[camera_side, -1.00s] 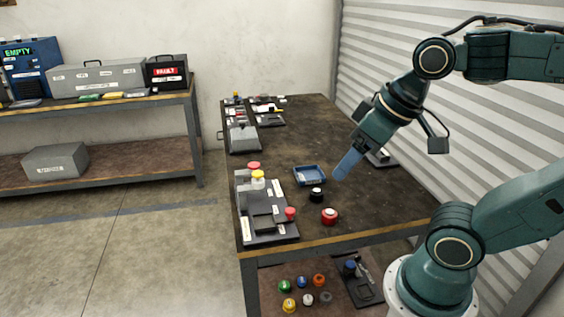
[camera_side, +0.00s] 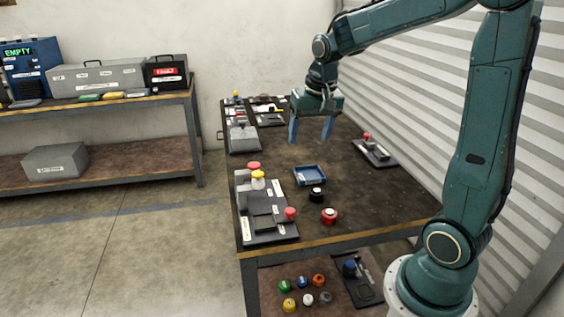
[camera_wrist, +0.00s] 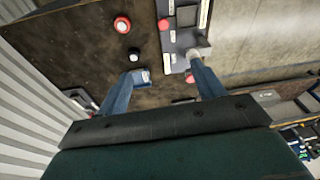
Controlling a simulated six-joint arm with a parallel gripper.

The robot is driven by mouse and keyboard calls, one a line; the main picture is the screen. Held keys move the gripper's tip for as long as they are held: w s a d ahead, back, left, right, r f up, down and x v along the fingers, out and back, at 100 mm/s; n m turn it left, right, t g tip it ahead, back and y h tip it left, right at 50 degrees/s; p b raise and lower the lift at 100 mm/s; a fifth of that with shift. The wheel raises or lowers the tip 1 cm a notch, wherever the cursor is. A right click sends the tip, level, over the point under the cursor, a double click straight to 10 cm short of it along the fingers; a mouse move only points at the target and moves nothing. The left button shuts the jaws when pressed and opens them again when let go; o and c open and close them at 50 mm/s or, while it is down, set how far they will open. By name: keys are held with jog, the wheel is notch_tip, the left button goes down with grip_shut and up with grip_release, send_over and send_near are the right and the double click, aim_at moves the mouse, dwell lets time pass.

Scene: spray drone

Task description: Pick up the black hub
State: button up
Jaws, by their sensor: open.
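The black hub (camera_side: 316,195) is a small black cylinder with a pale top, standing upright on the dark workbench (camera_side: 330,160). It sits between the blue tray (camera_side: 309,175) and the red hub (camera_side: 329,215). In the wrist view the black hub (camera_wrist: 134,54) shows beyond my fingers, near the red hub (camera_wrist: 122,24). My gripper (camera_side: 310,140) is open and empty, its blue fingers wide apart and pointing down. It is above the far part of the bench, well beyond the black hub. In the wrist view my gripper (camera_wrist: 160,90) straddles part of the blue tray's image.
A grey fixture panel (camera_side: 265,212) with red and yellow knobs stands left of the black hub. A small black stand with a red knob (camera_side: 374,150) is at the right edge. Several devices line the far left.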

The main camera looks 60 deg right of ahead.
jog(key=w+d+f+m+g, duration=0.1)
jog(key=w+d+f+m, duration=0.25)
jog(key=d+f, duration=0.5)
jog(key=m+g, duration=0.1)
jog(key=m, duration=0.1)
send_over(317, 192)
notch_tip(317, 192, down, 7)
jog(key=shift+s+d+r+y, duration=0.1)
jog(key=shift+s+d+y, duration=0.05)
jog(key=shift+y, duration=0.25)
notch_tip(317, 192, down, 8)
jog(key=shift+f, duration=0.3)
jog(key=shift+w+f, duration=0.2)
jog(key=shift+f, duration=2.4)
jog(key=shift+c, duration=0.5)
